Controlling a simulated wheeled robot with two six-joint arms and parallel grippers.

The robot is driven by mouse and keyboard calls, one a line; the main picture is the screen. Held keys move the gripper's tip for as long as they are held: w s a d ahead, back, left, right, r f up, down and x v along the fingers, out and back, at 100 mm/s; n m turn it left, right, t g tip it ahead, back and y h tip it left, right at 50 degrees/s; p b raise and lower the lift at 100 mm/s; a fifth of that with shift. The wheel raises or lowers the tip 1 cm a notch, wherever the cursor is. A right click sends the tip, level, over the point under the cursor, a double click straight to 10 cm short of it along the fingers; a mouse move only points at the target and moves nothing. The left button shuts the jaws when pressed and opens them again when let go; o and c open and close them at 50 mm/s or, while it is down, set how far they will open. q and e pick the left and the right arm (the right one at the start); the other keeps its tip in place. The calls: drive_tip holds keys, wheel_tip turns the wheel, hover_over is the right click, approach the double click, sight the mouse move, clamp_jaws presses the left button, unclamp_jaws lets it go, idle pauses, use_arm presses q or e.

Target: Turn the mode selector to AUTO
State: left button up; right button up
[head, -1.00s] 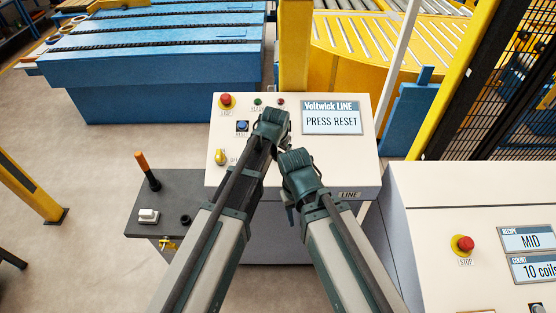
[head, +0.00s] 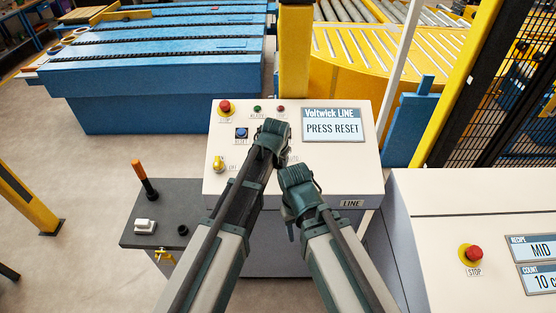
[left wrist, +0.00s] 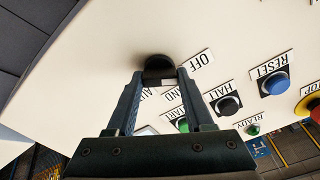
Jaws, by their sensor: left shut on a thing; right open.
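The mode selector (left wrist: 156,64) is a black knob on the cream panel, in the left wrist view. An OFF label (left wrist: 191,70) is beside it and a HAND label (left wrist: 152,92) is partly covered by my gripper. No AUTO label is readable. My left gripper (left wrist: 159,76) is shut on the knob, one finger on each side. In the head view my left gripper (head: 271,138) is over the line panel (head: 235,195) and hides the selector. My right gripper (head: 298,185) is open, right of and below the left one; its fingertips are hard to see.
The panel's display (head: 333,126) reads PRESS RESET. A blue RESET button (head: 241,132), a red stop button (head: 225,107) and a yellow knob (head: 219,164) are left of my left gripper. A grey side shelf (head: 185,205) carries an upright orange-handled lever (head: 144,180). Another console (head: 430,220) stands at right.

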use_arm(q)
clamp_jaws()
drive_tip(key=shift+m, duration=0.4)
drive_tip(key=m, duration=0.3)
drive_tip(key=shift+m, duration=0.4)
drive_tip(key=m, duration=0.3)
drive_tip(key=shift+m, duration=0.4)
drive_tip(key=m, duration=0.3)
drive_tip(key=shift+m+g, duration=0.3)
drive_tip(key=m, duration=0.6)
drive_tip(key=shift+p, duration=0.35)
drive_tip(key=m, duration=0.5)
drive_tip(key=shift+m+g, duration=0.3)
drive_tip(key=shift+m, duration=0.1)
